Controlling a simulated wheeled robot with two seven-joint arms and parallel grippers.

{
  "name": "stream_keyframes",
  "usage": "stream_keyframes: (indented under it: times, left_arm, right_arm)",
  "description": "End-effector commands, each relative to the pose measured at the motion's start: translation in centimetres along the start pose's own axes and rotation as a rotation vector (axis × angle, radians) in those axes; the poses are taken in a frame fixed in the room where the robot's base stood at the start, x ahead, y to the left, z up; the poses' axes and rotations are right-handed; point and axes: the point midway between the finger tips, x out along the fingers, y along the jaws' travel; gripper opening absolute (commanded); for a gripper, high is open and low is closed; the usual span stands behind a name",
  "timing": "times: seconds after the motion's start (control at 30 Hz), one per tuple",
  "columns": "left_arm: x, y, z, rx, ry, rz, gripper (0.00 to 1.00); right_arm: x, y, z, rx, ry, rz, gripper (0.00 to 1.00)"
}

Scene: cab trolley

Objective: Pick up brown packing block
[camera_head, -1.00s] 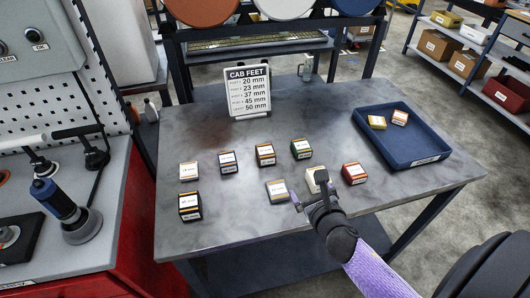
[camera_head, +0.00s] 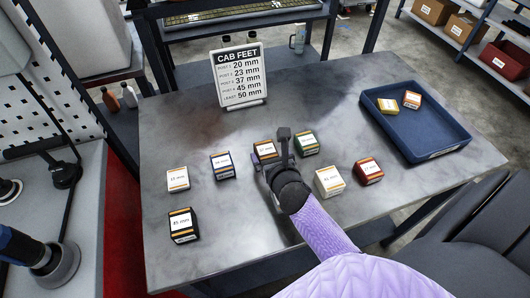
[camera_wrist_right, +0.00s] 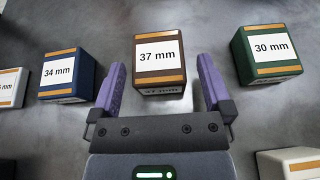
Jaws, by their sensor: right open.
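The brown packing block (camera_head: 264,147) stands on the grey table in the middle of the back row, partly covered by my right gripper in the head view. In the right wrist view the brown block (camera_wrist_right: 160,52) shows a white "37 mm" label between orange bands. My right gripper (camera_head: 272,160) is open, and its two purple fingers in the wrist view (camera_wrist_right: 160,78) point toward the block, one on each side of its near part. I cannot tell whether they touch it. Nothing is held. My left gripper is out of view.
A blue block (camera_head: 222,165) stands left of the brown one and a green block (camera_head: 305,143) right of it. White (camera_head: 329,181), red (camera_head: 368,171) and black (camera_head: 183,225) blocks stand nearer. A blue tray (camera_head: 440,137) holds two blocks. A sign (camera_head: 239,76) stands behind.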

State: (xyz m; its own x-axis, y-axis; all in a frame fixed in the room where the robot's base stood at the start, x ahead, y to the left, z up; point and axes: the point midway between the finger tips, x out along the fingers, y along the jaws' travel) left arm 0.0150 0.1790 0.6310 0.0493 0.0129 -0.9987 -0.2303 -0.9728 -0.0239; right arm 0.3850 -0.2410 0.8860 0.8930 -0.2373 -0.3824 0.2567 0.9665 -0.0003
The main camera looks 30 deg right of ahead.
Motion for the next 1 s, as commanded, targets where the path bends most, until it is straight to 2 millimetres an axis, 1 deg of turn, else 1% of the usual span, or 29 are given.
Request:
stream_keyframes:
  times: [0.03, 0.1, 0.2, 0.43, 0.83, 0.87, 1.0]
  left_arm:
    - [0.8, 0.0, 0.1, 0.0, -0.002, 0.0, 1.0]
    - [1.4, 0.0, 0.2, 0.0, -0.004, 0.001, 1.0]
    - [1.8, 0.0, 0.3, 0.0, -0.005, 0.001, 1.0]
    - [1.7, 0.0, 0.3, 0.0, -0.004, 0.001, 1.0]
    - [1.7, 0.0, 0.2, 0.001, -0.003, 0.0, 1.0]
    - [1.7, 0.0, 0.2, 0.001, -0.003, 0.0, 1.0]
    - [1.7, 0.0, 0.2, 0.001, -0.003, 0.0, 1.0]
  right_arm:
    - [1.3, 0.1, -0.2, 0.002, -0.001, -0.001, 1.0]
    - [2.6, 0.2, -0.2, 0.002, 0.0, 0.0, 1.0]
    - [3.8, 0.2, -0.1, 0.001, 0.001, 0.001, 1.0]
    - [4.0, 0.2, 0.2, -0.001, 0.001, 0.002, 1.0]
    - [3.9, 0.2, 0.2, 0.0, 0.001, 0.002, 0.15]
    - [3.9, 0.2, 0.2, 0.0, 0.0, 0.002, 0.13]
    - [3.9, 0.2, 0.2, 0.0, 0.0, 0.002, 0.13]
